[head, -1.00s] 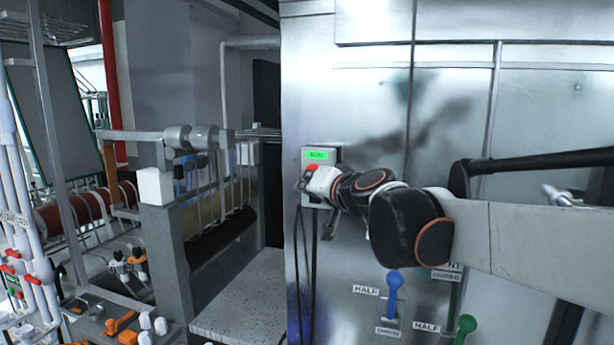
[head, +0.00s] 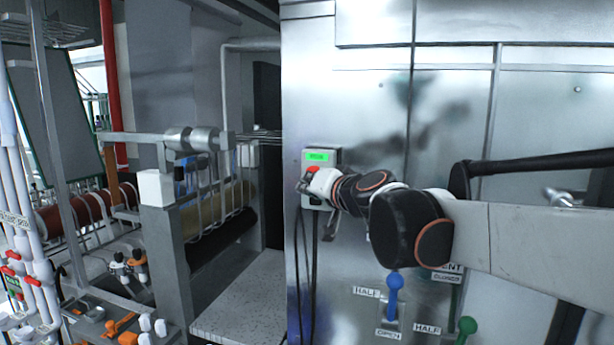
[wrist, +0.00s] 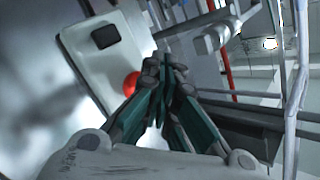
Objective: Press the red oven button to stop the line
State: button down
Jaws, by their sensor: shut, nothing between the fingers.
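The red button (head: 312,169) sits on a pale control box (head: 334,157) fixed to the left edge of the metal oven front. The box has a lit green display (head: 318,156) above the button. My gripper (head: 303,186) is shut and empty, just below and in front of the button in the head view. In the wrist view, the red button (wrist: 131,84) shows to the left of my closed fingertips (wrist: 165,68), partly hidden behind a finger. Whether the fingers touch it I cannot tell.
Blue (head: 394,283) and green (head: 466,326) lever handles stand on the panel under my arm. Dark cables (head: 313,265) hang below the control box. A roller frame (head: 165,220) with webbing stands to the left.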

jog(key=shift+w, duration=0.1)
dwell(0.5)
jog(key=shift+w+d, duration=0.15)
jog(key=shift+w, duration=0.15)
jog(key=shift+w+d, duration=0.2)
jog(key=shift+w, duration=0.3)
dwell(0.8)
jog(key=shift+s+a, duration=0.1)
jog(key=shift+s, duration=0.05)
dwell(0.3)
jog(key=shift+s+a, duration=0.25)
jog(key=shift+s, duration=0.55)
jog(key=s, duration=0.1)
jog(key=s+a, duration=0.1)
jog(key=s, duration=0.2)
jog(key=shift+s+a+p, duration=0.35)
dwell(0.4)
